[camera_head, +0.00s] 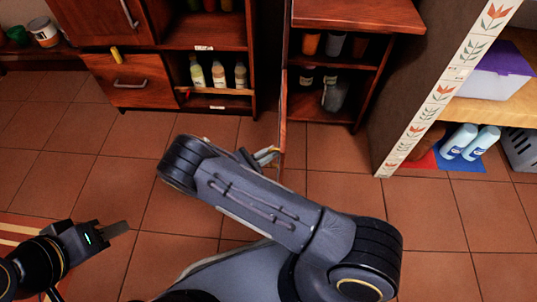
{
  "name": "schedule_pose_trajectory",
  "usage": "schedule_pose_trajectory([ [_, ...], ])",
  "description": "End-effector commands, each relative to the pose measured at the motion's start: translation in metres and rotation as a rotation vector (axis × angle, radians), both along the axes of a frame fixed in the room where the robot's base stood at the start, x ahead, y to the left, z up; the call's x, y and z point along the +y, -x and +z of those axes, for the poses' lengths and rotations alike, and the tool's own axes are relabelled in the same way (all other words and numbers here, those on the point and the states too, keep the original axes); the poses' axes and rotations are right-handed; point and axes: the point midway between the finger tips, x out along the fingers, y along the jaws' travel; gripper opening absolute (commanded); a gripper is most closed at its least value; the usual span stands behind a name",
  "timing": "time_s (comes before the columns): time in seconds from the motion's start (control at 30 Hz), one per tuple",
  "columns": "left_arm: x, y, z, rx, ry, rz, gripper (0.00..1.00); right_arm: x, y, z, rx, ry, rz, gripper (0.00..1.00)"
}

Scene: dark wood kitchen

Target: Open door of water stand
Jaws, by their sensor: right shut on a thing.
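The dark red-brown wooden stand (358,14) is at the top, right of centre, with shelves inside showing. Its door (284,110) stands swung out from the left side, seen almost edge-on as a thin upright panel. My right gripper (268,155) is at the left face of the door near its lower outer edge and is shut on it. The exact grip point, likely a handle, is too small and partly hidden by my arm. My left gripper (116,230) is at lower left above the floor, away from the stand, seen side-on; its finger gap does not show.
A wooden cabinet (130,80) with drawers and bottles (218,75) stands left of the door. A tiled pillar (440,90) and blue-white bottles (470,142) are at right. Tiled floor (440,210) in front is clear.

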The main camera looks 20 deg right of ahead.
Motion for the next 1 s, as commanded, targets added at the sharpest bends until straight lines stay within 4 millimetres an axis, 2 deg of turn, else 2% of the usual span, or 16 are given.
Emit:
schedule_pose_trajectory([
  [0.03, -0.0001, 0.0000, -0.0001, 0.000, 0.000, 0.000, 0.36, -0.0023, -0.0098, 0.0039, -0.011, 0.003, 0.017, 0.00],
  [0.37, 0.0000, 0.0001, 0.0000, 0.000, 0.000, 0.000, 0.36, -0.0027, -0.0098, 0.0037, -0.011, 0.003, 0.017, 0.00],
  [0.4, 0.0000, 0.0001, 0.0000, 0.000, 0.000, 0.000, 0.36, -0.0027, -0.0097, 0.0038, -0.012, 0.004, 0.017, 0.15],
  [0.53, 0.0000, 0.0000, 0.0000, 0.000, 0.000, 0.000, 0.36, -0.0027, -0.0092, 0.0043, -0.011, 0.007, 0.017, 0.32],
  [1.0, 0.0000, 0.0000, 0.0005, 0.000, 0.000, 0.000, 0.36, -0.0022, -0.0065, 0.0053, -0.009, 0.015, 0.014, 0.33],
])
